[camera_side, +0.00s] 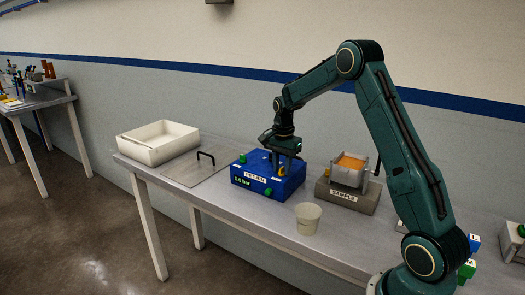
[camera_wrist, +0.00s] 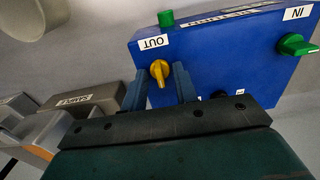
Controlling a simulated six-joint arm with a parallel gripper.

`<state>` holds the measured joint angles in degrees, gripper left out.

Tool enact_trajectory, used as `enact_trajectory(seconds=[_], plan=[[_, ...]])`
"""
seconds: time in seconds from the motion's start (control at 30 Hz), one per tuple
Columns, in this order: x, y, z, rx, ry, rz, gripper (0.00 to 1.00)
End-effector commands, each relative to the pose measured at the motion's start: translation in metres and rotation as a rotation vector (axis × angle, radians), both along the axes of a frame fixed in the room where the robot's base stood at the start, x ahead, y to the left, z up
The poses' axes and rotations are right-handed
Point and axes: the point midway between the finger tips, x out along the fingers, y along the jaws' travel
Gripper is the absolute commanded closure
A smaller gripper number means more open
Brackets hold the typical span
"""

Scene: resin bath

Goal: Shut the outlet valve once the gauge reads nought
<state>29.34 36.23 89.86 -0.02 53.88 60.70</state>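The blue unit (camera_side: 290,187) stands on the bench, and its front display (camera_side: 242,181) appears to read 0.0 bar. The yellow outlet valve (camera_wrist: 159,70) sits beside the OUT label (camera_wrist: 153,43) in the wrist view. Its handle points toward my gripper, away from that label. My gripper (camera_wrist: 159,82) is open, with one blue-grey finger on each side of the yellow handle and gaps showing. In the side view my gripper (camera_side: 284,157) is low over the unit's top. The green valve (camera_wrist: 297,45) by the IN label is clear of the fingers.
A SAMPLE block (camera_side: 347,196) with an orange-filled container stands right of the unit. A pale cup (camera_side: 308,218) stands in front. A handled metal plate (camera_side: 196,168) and a white tub (camera_side: 158,143) lie to the left.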

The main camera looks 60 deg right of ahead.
Motion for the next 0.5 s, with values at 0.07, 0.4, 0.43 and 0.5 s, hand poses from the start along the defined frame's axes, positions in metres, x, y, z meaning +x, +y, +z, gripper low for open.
enact_trajectory(seconds=[0.07,0.4,0.43,0.5], plan=[[-0.0001,0.0000,-0.0001,0.000,0.000,0.000,0.71],[-0.0001,0.0000,0.0003,0.000,0.001,0.000,1.00],[-0.0001,0.0000,0.0003,0.000,0.001,0.001,1.00],[-0.0001,0.0000,0.0004,0.000,0.001,0.005,1.00]])
